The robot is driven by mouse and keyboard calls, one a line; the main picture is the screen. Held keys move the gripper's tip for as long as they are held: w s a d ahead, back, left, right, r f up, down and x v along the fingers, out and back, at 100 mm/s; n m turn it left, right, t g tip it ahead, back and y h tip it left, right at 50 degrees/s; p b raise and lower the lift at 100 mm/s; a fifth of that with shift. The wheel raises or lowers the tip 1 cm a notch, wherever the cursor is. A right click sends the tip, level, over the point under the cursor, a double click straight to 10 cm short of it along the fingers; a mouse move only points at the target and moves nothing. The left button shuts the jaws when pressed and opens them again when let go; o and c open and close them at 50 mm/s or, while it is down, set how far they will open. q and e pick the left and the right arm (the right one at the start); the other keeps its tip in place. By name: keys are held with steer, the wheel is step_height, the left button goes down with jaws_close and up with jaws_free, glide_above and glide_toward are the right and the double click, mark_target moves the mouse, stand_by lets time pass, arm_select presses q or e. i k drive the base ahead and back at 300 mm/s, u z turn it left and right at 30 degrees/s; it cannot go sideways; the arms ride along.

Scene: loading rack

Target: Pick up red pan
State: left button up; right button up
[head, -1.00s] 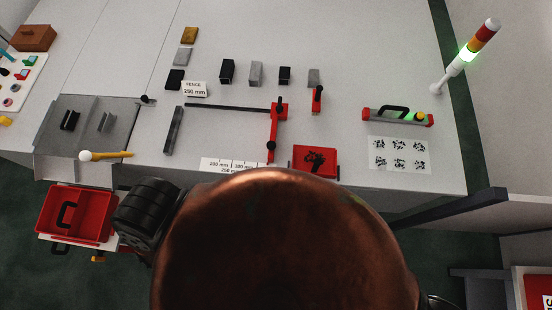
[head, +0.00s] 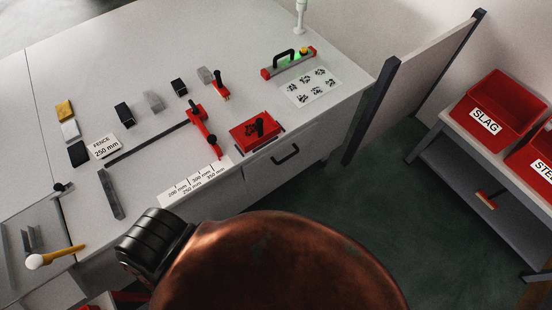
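A small piece of red (head: 97,306) shows at the bottom left edge, where my body and the picture edge hide most of it. I cannot tell if it is part of a red pan. A red open bin labelled SLAG (head: 507,98) stands on a grey stand at the right. A second red bin, its label cut off (head: 540,160), is beside it at the right edge. Neither of my grippers shows. A large copper-coloured dome and a black ribbed joint fill the bottom middle.
The grey workbench (head: 200,50) bears several small blocks, a red stop on a black fence bar (head: 150,142), a red box (head: 257,130) and a handled level-like tool (head: 288,62). A grey panel (head: 430,70) stands between bench and bin stand (head: 455,165). Green floor (head: 370,215) is clear between them.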

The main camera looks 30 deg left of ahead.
mark_target(252, 133)
steer(key=z, duration=0.45)
steer(key=k, duration=0.15)
steer(key=u, duration=1.35)
steer(key=i, duration=0.6)
steer(key=u, duration=0.25)
